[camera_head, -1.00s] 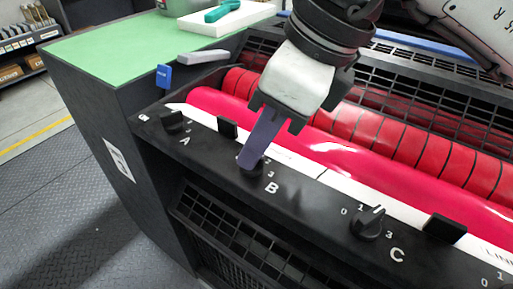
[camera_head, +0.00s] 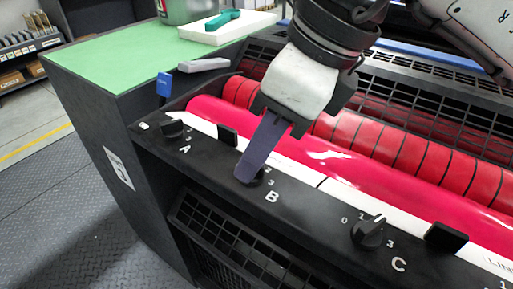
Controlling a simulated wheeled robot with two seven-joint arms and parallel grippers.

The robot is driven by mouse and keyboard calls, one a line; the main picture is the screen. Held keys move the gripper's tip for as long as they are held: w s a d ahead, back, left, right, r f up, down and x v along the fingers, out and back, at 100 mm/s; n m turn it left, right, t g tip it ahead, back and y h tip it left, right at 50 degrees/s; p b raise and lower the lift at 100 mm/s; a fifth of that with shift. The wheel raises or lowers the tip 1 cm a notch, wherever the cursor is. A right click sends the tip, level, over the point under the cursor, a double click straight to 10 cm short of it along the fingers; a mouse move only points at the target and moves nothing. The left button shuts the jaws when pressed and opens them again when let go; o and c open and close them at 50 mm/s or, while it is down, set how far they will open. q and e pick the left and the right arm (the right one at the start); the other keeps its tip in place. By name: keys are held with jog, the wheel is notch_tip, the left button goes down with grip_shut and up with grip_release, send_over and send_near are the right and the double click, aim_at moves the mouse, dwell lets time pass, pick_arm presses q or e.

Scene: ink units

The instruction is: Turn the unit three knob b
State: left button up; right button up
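The black knob B (camera_head: 259,180) sits on the sloping black front panel (camera_head: 310,215), above its white letter B. Most of it is hidden behind the purple-grey finger of my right gripper (camera_head: 250,172). That gripper reaches down from the top, with its fingertip at the knob's left and front side. Only one finger shows clearly, so I cannot tell whether the gripper is closed on the knob or beside it. My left gripper is not in view.
Knob A (camera_head: 172,129) is to the left and knob C (camera_head: 367,234) to the right. Black blocks (camera_head: 227,135) and (camera_head: 446,236) stand on the panel. Red rollers (camera_head: 345,130) lie behind. A green-topped cabinet (camera_head: 120,62) is at the left.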

jog(key=v, duration=0.9)
jog(key=shift+d+r+p, duration=0.2)
jog(key=shift+r+p, duration=0.1)
jog(key=shift+s, duration=0.1)
